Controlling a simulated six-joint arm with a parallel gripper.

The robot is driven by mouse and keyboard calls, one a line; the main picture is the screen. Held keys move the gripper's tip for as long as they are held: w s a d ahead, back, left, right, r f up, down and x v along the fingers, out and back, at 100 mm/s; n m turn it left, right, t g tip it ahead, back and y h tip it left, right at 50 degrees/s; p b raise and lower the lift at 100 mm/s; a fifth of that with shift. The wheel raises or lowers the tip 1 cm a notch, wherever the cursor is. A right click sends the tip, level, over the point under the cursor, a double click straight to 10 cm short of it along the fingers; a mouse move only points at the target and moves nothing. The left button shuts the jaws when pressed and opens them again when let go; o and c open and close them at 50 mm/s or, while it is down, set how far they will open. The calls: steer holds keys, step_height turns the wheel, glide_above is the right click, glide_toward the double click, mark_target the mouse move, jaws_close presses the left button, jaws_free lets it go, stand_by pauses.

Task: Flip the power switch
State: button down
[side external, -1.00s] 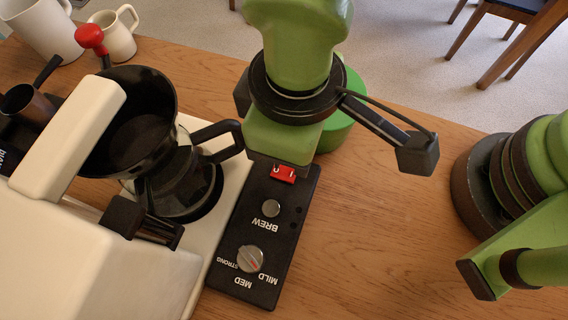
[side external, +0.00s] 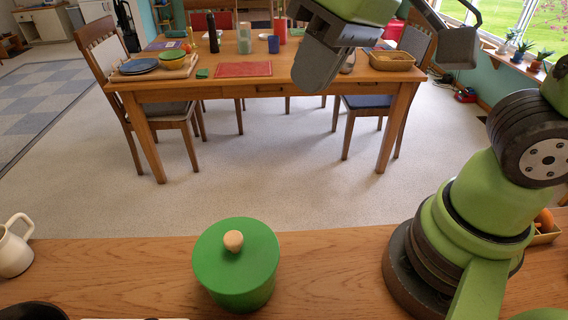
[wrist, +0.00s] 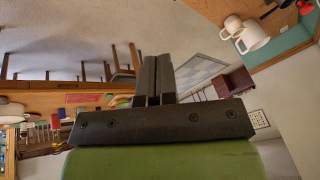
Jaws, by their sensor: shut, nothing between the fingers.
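The power switch is out of sight in both current views. Only a dark rim (side external: 32,311), perhaps of the coffee maker's pot, shows at the bottom left edge of the side view. My gripper (side external: 308,76) is raised high at the top of the side view, well above the counter, with nothing in it. In the wrist view my gripper (wrist: 158,64) has its two dark fingers together, pointing out into the room. The coffee maker's control panel is out of the frame.
A green lidded pot (side external: 237,270) stands on the wooden counter (side external: 330,262). A white mug (side external: 13,248) is at its left end. A dining table (side external: 270,85) with chairs stands beyond, across open floor. The wrist view shows mugs (wrist: 252,36) at upper right.

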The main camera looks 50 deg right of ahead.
steer(key=s+d+r+m+t, duration=0.2)
steer(key=s+d+m+t, duration=0.1)
steer(key=s+d, duration=0.3)
steer(key=shift+d+m+h, duration=0.4)
steer(key=shift+d+m, duration=0.15)
steer(key=shift+m, duration=0.15)
steer(key=shift+r, duration=0.15)
